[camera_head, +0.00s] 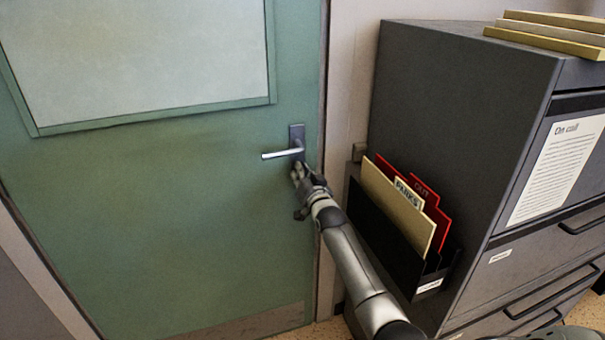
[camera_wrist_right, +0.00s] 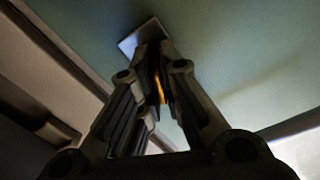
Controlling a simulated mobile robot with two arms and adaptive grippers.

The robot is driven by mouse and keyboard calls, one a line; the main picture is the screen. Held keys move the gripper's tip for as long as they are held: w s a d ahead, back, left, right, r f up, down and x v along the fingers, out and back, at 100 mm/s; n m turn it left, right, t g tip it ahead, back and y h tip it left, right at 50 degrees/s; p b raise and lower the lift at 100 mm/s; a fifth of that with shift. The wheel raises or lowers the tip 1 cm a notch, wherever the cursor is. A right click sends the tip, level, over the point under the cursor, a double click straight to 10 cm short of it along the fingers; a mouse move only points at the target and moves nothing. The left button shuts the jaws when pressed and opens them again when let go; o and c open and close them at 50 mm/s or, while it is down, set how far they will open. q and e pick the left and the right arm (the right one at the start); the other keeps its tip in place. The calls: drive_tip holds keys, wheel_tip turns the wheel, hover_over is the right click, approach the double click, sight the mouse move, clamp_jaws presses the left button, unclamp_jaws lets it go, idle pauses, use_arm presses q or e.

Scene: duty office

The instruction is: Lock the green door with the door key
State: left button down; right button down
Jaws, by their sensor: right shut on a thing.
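The green door (camera_head: 150,200) is shut in its frame. Its lever handle (camera_head: 282,154) sits on a dark plate (camera_head: 296,133) near the right edge. My right gripper (camera_head: 298,172) is just below the lever, close to the door face. In the wrist view its fingers (camera_wrist_right: 152,52) are nearly together around a thin yellow-orange sliver, which looks like the door key (camera_wrist_right: 159,88). The fingertips are over a pale metal plate (camera_wrist_right: 146,36) on the door. The key's tip and the keyhole are hidden, so I cannot tell whether the key is inserted. My left gripper is not in view.
A dark filing cabinet (camera_head: 455,90) stands close on the right. A black wall pocket (camera_head: 385,240) on its side holds red and cream folders (camera_head: 400,205), near my right forearm. Several flat boards or books (camera_head: 550,35) lie on top. The door's left side is clear.

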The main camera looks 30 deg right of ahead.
drive_tip(key=shift+m, duration=0.9)
drive_tip(key=shift+m, duration=1.2)
drive_tip(key=m, duration=0.3)
drive_tip(key=shift+m, duration=0.5)
drive_tip(key=shift+p, duration=0.3)
drive_tip(key=m, duration=0.6)
drive_tip(key=c, duration=1.6)
unclamp_jaws()
drive_tip(key=shift+o, duration=0.2)
